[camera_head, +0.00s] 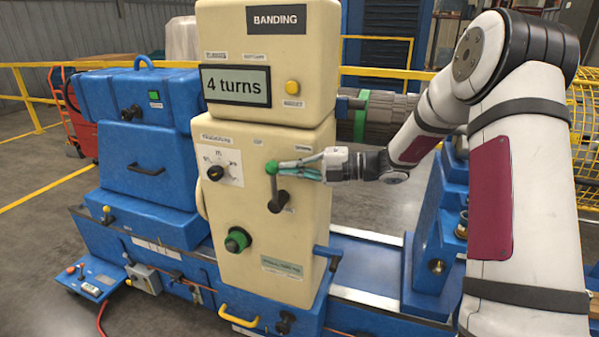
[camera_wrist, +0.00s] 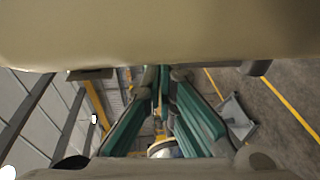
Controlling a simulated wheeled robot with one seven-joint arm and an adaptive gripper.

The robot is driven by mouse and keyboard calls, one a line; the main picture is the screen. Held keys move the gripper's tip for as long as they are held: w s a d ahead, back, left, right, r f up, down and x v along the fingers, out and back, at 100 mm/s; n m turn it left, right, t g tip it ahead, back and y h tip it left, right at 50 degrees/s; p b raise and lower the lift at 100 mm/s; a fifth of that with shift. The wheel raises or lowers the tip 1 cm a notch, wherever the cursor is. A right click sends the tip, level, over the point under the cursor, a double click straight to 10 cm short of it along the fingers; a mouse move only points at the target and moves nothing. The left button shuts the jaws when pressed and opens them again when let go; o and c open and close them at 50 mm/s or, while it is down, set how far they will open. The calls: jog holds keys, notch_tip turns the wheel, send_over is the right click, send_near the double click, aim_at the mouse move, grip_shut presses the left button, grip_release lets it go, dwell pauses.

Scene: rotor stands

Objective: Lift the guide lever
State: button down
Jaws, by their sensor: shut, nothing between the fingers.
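A dark lever (camera_head: 273,188) with a round green knob (camera_head: 271,167) is on the front of the cream banding cabinet (camera_head: 235,270). It points up from its pivot, with the knob at the top. The small labels near it are too small to read, so I cannot confirm from them that it is the guide lever. My gripper (camera_head: 283,167) reaches in from the right and its fingertips are at the knob; I cannot tell whether they touch it. In the wrist view the green fingers (camera_wrist: 158,92) come together with nothing between them. The lever is not visible there.
The cabinet's display (camera_head: 235,86) reads "4 turns". A black selector knob (camera_head: 215,173) and a green-rimmed knob (camera_head: 237,239) are on the same face. A blue handle (camera_head: 327,252) juts out at lower right. Blue machinery (camera_head: 150,165) stands to the left.

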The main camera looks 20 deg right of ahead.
jog(key=shift+w+a+r, duration=0.25)
jog(key=shift+w+a, duration=0.25)
jog(key=shift+a, duration=0.2)
